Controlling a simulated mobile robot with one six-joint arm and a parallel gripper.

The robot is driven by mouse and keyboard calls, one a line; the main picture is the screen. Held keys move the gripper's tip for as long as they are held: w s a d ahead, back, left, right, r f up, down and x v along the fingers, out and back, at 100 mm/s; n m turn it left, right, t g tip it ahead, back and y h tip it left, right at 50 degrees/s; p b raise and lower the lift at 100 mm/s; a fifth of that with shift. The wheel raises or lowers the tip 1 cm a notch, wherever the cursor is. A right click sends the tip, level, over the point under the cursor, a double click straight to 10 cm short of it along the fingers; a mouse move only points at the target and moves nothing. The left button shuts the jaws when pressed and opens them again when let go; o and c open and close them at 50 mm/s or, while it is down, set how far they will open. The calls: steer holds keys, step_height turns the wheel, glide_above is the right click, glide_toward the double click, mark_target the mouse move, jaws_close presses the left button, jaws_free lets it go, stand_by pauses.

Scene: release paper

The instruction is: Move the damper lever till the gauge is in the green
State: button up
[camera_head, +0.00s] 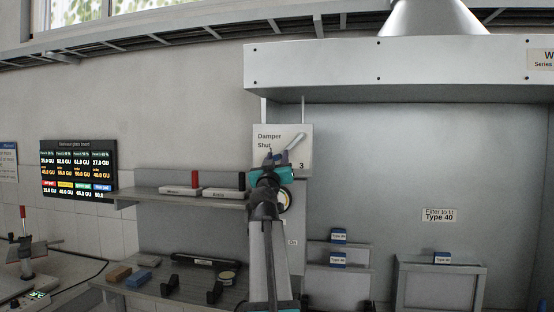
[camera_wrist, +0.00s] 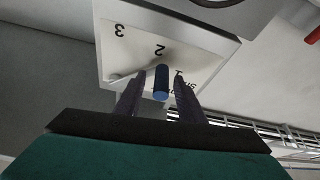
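The white damper plate (camera_head: 263,131) is on the wall under the hood, marked "Damper", "Shut" and "3". It appears upside down in the wrist view (camera_wrist: 115,52), with 3, 2 and 1 showing. The damper lever's blue handle (camera_wrist: 161,84) stands between my two fingers in the wrist view, with a visible gap on each side. My gripper (camera_wrist: 160,100) is open around it; in the head view my gripper (camera_head: 272,158) is in front of the plate. The round gauge (camera_head: 287,201) is mostly hidden behind my arm; its needle and coloured zones cannot be read.
A shelf (camera_head: 160,198) left of my arm holds a red-topped and a black-topped block. A lower bench (camera_head: 150,286) carries small blocks and black holders. The hood (camera_head: 400,75) overhangs the plate. Filter boxes (camera_head: 338,259) sit at lower right.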

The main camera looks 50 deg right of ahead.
steer(key=shift+s+a+f, duration=0.25)
steer(key=shift+a+f, duration=0.05)
steer(key=shift+a, duration=0.2)
steer(key=b+v, duration=0.4)
steer(key=v, duration=0.8)
steer(key=shift+a, duration=0.25)
steer(key=shift+s+f, duration=0.1)
